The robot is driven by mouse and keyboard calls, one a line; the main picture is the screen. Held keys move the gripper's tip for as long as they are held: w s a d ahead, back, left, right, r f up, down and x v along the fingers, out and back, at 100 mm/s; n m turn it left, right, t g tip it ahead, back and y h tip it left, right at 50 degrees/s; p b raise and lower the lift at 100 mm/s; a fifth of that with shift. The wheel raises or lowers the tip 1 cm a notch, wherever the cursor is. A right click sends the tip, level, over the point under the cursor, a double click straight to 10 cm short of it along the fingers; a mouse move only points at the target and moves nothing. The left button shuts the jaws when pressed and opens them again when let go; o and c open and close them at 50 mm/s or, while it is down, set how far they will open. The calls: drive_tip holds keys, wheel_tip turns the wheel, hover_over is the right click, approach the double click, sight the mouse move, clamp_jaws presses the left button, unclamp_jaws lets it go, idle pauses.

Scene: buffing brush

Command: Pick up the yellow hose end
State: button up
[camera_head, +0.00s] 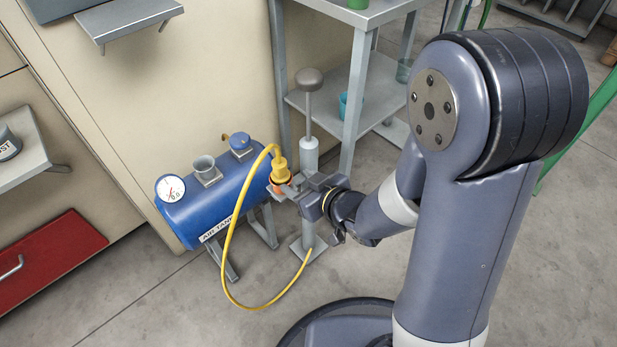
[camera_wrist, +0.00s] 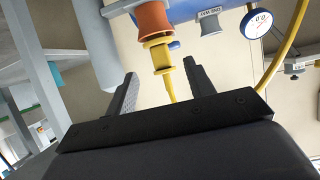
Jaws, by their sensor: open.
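The yellow hose end (camera_head: 280,167) is a stubby yellow fitting at the right end of the blue air tank (camera_head: 222,198), with the yellow hose (camera_head: 229,246) leaving its top. It meets an orange flared socket (camera_head: 277,187); in the wrist view the socket (camera_wrist: 152,20) touches the yellow hose end (camera_wrist: 158,50). My gripper (camera_head: 285,190) is open beside the fitting, just below it in the head view. In the wrist view the hose end shows between and beyond the two fingers of my gripper (camera_wrist: 160,71). I cannot tell whether either finger touches it.
A grey hand pump (camera_head: 309,155) with a knob handle stands close behind my gripper. A grey shelf rack (camera_head: 362,103) is behind it. The hose loops low in front of the tank. A red drawer (camera_head: 45,262) is at left; open floor lies in front.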

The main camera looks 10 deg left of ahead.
sight(277, 169)
drive_tip(key=b+x, duration=0.1)
drive_tip(key=x, duration=0.4)
drive_tip(key=b+x, duration=0.2)
drive_tip(key=x, duration=0.3)
drive_tip(key=shift+w+a+r, duration=0.1)
drive_tip(key=shift+w+a, duration=0.15)
drive_tip(key=shift+a, duration=0.1)
drive_tip(key=shift+c, duration=0.3)
drive_tip(key=shift+s+d, duration=0.1)
drive_tip(key=c, duration=1)
